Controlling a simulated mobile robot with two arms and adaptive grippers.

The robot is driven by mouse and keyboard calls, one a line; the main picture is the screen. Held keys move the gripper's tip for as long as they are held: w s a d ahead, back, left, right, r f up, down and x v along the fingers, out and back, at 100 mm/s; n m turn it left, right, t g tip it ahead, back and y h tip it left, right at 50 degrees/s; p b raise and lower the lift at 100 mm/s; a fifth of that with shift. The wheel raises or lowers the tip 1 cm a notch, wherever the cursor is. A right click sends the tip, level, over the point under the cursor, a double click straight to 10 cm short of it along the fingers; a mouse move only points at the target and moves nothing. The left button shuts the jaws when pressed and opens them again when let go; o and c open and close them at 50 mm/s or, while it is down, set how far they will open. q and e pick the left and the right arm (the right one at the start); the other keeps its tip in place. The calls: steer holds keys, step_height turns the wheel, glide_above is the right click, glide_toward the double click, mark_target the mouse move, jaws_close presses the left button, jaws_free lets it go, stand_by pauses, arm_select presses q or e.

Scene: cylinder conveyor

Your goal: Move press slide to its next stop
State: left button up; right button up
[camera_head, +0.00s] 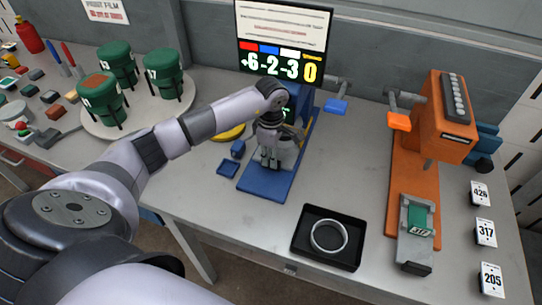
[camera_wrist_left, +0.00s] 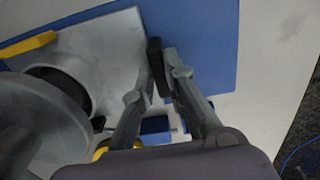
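The blue press (camera_head: 266,180) stands mid-table, with a long blue base. A grey slide plate (camera_head: 284,158) lies on that base, partly hidden by my left gripper (camera_head: 270,161). In the left wrist view the grey slide plate (camera_wrist_left: 105,45) has a dark upright bar handle (camera_wrist_left: 155,66) at its edge. My left gripper (camera_wrist_left: 160,68) has its two fingers on either side of this handle, apparently touching it and shut on it. The orange press (camera_head: 442,120) stands at the right; its grey slide (camera_head: 408,243) carries a green block marked 317 (camera_head: 418,219). My right gripper is not in view.
A black tray with a metal ring (camera_head: 329,237) sits in front, between the presses. Number cards 426, 317 and 205 (camera_head: 491,280) line the right edge. A display (camera_head: 283,40) stands behind the blue press.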

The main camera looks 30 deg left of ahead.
arm_select(q)
jaws_close()
stand_by(0.4)
